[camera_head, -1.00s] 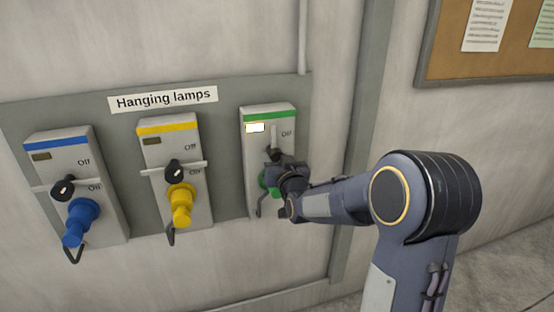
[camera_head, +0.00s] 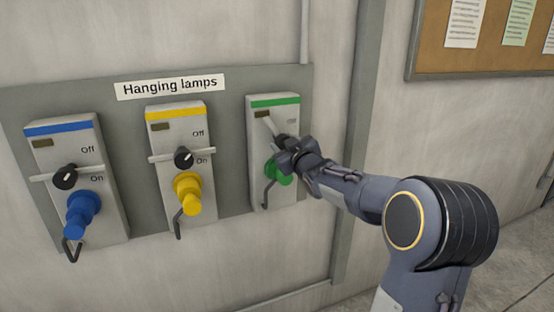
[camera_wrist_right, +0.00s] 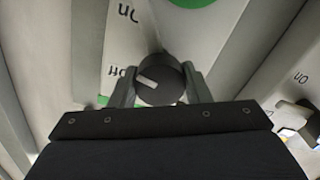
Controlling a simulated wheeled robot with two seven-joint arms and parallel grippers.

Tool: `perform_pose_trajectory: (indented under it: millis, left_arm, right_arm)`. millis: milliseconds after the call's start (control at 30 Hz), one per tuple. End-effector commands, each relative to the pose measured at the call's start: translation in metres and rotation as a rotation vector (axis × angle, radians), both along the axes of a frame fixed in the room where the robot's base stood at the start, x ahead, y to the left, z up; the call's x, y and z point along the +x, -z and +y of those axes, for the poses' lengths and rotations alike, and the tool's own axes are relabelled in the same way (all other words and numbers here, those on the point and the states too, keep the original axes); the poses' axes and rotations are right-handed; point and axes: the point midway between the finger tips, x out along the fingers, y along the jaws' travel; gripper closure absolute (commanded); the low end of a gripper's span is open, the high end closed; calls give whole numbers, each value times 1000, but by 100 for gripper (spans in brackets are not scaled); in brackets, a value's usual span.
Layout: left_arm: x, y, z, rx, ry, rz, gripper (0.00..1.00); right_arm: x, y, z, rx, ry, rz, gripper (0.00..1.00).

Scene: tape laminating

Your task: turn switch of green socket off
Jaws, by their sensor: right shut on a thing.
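The green socket (camera_head: 259,113) is the right-hand box on the wall panel, with a green stripe on top and a green plug (camera_head: 279,171) low on it. Its small indicator window (camera_head: 264,114) is dark. My right gripper (camera_head: 287,147) is at this box, and its fingers hide most of the switch in the head view. In the right wrist view, the black round switch knob (camera_wrist_right: 158,82) sits between the two fingers of my right gripper (camera_wrist_right: 160,88), which are shut on it. The knob's white mark points toward the "Off" label. My left gripper is not in view.
A yellow socket (camera_head: 174,113) and a blue socket (camera_head: 58,128) stand to the left on the same grey panel, each with its own knob and plug. A "Hanging lamps" sign (camera_head: 167,88) is above them. A cork board (camera_head: 450,62) hangs at the upper right.

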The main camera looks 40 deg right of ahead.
Motion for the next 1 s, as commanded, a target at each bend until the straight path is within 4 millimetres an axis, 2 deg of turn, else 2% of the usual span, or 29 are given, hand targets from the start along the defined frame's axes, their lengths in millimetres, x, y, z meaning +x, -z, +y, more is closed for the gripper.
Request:
perform_pose_trajectory:
  millis: [33, 400, 1000]
  left_arm:
    - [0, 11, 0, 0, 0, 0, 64]
    - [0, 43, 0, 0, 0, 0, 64]
    - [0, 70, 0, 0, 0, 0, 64]
  right_arm:
    - [0, 5, 0, -44, -1, 6, 98]
    - [0, 3, 0, -385, -1, 91, 98]
    - [0, 1, 0, -865, -1, 208, 98]
